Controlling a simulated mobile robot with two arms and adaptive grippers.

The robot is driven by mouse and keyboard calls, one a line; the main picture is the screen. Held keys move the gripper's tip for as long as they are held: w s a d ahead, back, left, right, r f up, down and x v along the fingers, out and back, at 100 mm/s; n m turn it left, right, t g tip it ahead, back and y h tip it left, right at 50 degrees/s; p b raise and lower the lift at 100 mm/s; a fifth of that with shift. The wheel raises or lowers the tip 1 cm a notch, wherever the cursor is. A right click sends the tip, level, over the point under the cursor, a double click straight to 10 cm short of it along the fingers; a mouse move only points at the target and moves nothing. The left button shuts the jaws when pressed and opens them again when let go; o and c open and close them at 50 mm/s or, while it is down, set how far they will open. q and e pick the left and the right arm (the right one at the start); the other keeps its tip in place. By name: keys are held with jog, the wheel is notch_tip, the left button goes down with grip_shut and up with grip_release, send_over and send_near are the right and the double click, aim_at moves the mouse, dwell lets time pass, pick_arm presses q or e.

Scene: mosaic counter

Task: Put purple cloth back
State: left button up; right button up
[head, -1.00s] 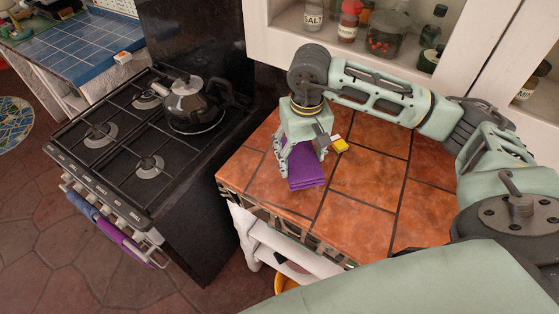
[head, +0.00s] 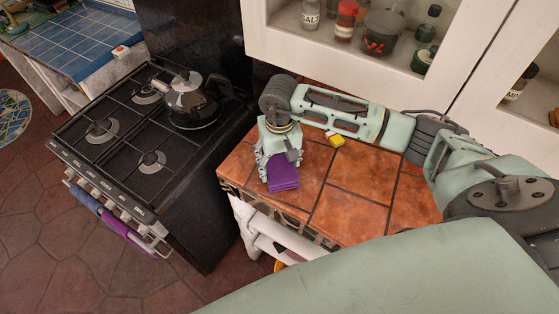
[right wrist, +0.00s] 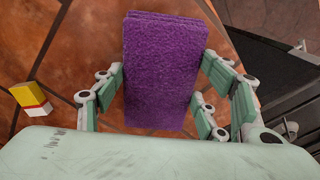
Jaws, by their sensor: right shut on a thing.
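A folded purple cloth (head: 283,182) is between the fingers of my right gripper (head: 279,168), over the left part of the tiled counter in the head view. In the right wrist view the cloth (right wrist: 163,75) shows as a thick folded block, with the fingers on both of its sides. My right gripper is shut on it. Whether the cloth touches the tiles I cannot tell. Another purple cloth (head: 122,232) hangs on the oven's front rail beside a blue one (head: 86,200). My left gripper is not in view.
A yellow, white and red block (head: 335,139) lies on the counter (head: 357,205), right of the gripper. The black stove (head: 110,130) with a kettle (head: 190,103) stands left, across a drop. An open cabinet shelf with jars (head: 383,32) is behind. The counter's front right is clear.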

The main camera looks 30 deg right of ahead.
aim_at(279, 165)
jog(key=shift+f, duration=0.2)
jog(key=o, duration=0.8)
jog(key=shift+r, duration=0.1)
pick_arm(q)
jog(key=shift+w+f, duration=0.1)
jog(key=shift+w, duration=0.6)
pick_arm(e)
jog(key=o, duration=0.3)
jog(key=shift+o, duration=0.2)
jog(key=shift+r+p, duration=0.3)
pick_arm(q)
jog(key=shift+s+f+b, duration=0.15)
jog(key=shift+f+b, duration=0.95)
jog(key=shift+b, duration=0.15)
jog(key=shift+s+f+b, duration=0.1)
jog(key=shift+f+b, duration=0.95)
jog(key=shift+b, duration=0.2)
pick_arm(e)
notch_tip(279, 165, up, 12)
jog(key=shift+f, duration=0.15)
